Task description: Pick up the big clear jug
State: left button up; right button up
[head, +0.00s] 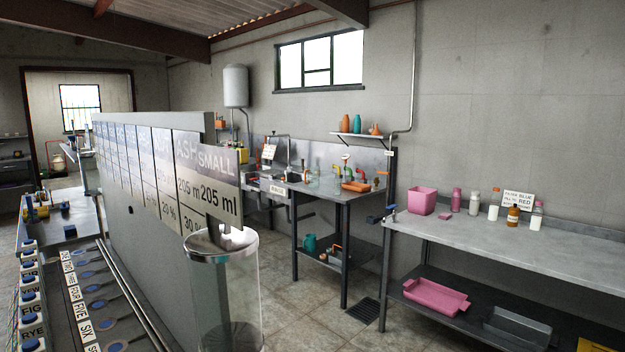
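I cannot pick out the big clear jug with certainty. A tall clear cylinder (231,300) with a metal rim stands in the near foreground, in front of the end of the low grey wall; its lower end is cut off by the frame. Some small clear vessels (314,177) stand on the metal sink table (340,191) further back, too small to tell apart. Neither of my grippers is in view.
A grey bench (480,235) at right holds a pink bin (422,201) and several bottles; a pink tray (436,297) lies on its lower shelf. Labelled panels line the low wall (140,215). Tiled floor (310,310) is open between wall and tables.

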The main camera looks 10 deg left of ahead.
aim_at(314, 172)
jog(key=i+l+z, duration=0.2)
jog(key=i+l, duration=0.25)
jog(key=i+l+z, duration=0.25)
jog(key=i+l, duration=0.15)
jog(key=i+l+z, duration=0.2)
jog(key=i, duration=0.35)
jog(key=i+u, duration=0.7)
jog(key=i+l+u, duration=0.3)
jog(key=i+j+u, duration=0.2)
jog(key=i+u, duration=0.85)
jog(key=i+z, duration=0.15)
jog(key=i, duration=0.5)
jog(key=i+j+z, duration=0.2)
jog(key=i, duration=0.4)
